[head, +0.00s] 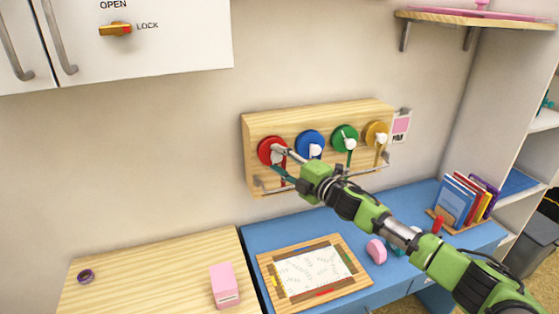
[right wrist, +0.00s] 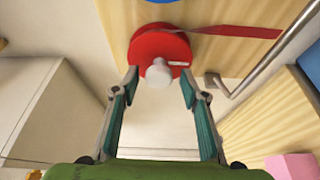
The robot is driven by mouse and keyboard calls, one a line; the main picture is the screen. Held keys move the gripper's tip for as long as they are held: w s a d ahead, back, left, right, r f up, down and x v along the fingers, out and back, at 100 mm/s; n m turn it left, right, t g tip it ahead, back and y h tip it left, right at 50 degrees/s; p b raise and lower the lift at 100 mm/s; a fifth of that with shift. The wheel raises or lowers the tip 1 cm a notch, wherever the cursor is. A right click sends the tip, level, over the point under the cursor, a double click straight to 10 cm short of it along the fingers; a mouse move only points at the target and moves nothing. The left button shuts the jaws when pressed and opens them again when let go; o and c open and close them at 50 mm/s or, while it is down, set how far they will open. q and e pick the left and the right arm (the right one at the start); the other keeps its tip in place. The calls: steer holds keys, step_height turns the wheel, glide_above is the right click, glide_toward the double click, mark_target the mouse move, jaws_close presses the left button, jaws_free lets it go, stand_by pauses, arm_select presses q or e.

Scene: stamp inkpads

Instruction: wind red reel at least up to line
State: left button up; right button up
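The red reel (head: 268,150) is the leftmost of several coloured reels on a wooden wall board (head: 256,128). In the right wrist view the red reel (right wrist: 160,46) has a pale knob (right wrist: 158,73) on its face, and a red ribbon (right wrist: 238,32) runs from it. My right gripper (head: 274,157) is at the reel. In the right wrist view its fingers (right wrist: 160,80) are spread on either side of the knob, with gaps visible. The fingers partly cover the reel and ribbon in the head view. I cannot make out the line clearly. My left gripper is out of view.
Blue (head: 309,142), green (head: 344,137) and yellow (head: 376,132) reels sit right of the red one. A metal rail (head: 272,190) runs along the board's lower edge. Below are a blue desk (head: 252,246) with a framed tray (head: 264,266) and a wooden counter (head: 150,280).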

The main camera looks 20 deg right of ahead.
steer(key=v, duration=1.2)
stand_by(0.6)
